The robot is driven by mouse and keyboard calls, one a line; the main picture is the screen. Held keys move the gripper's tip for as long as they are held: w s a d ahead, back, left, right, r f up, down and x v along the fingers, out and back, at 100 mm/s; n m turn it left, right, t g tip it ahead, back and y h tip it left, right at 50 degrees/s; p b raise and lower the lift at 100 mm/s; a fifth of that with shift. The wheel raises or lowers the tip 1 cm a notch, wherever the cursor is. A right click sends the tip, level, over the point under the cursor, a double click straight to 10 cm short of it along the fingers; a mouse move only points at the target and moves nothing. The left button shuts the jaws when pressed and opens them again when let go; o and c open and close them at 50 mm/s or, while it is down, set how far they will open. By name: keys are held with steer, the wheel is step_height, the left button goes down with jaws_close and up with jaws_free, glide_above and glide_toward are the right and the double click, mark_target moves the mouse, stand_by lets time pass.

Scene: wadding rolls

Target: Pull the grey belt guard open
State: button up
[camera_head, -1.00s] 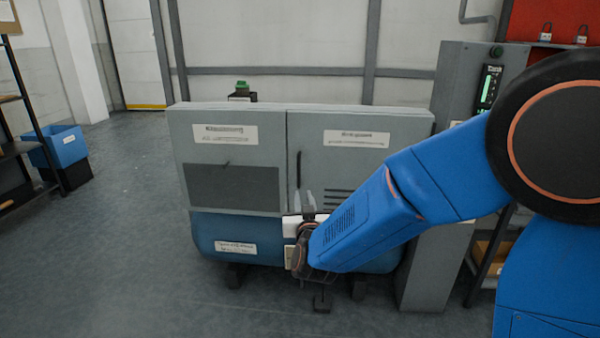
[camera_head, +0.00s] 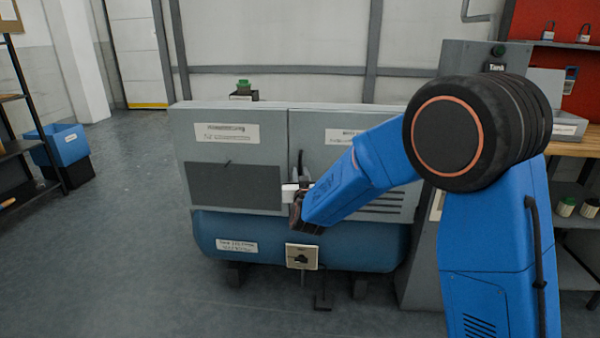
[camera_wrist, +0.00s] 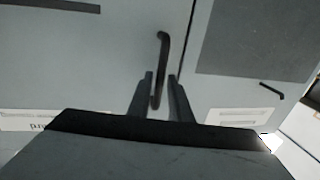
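The grey belt guard (camera_head: 312,125) is the right front panel of the machine, flat and shut beside the left panel. My arm covers part of it in the head view. Its black bar handle (camera_head: 299,162) stands near the seam. My gripper (camera_head: 292,192) is in front of the seam at the handle's lower part, its fingertips hard to make out there. In the wrist view, which is upside down, the guard (camera_wrist: 90,60) is on the left and the handle (camera_wrist: 160,70) runs between the two fingers of my gripper (camera_wrist: 160,90). The fingers are apart, with gaps beside the handle.
The left panel (camera_head: 215,150) has its own small handle and a dark plate. A blue tank (camera_head: 240,228) with a small valve box (camera_head: 302,257) lies below. A grey cabinet (camera_head: 425,265) stands close on the right.

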steer(key=shift+w+a, duration=0.15)
steer(key=shift+w, duration=0.9)
jaws_close()
steer(key=shift+s, duration=0.15)
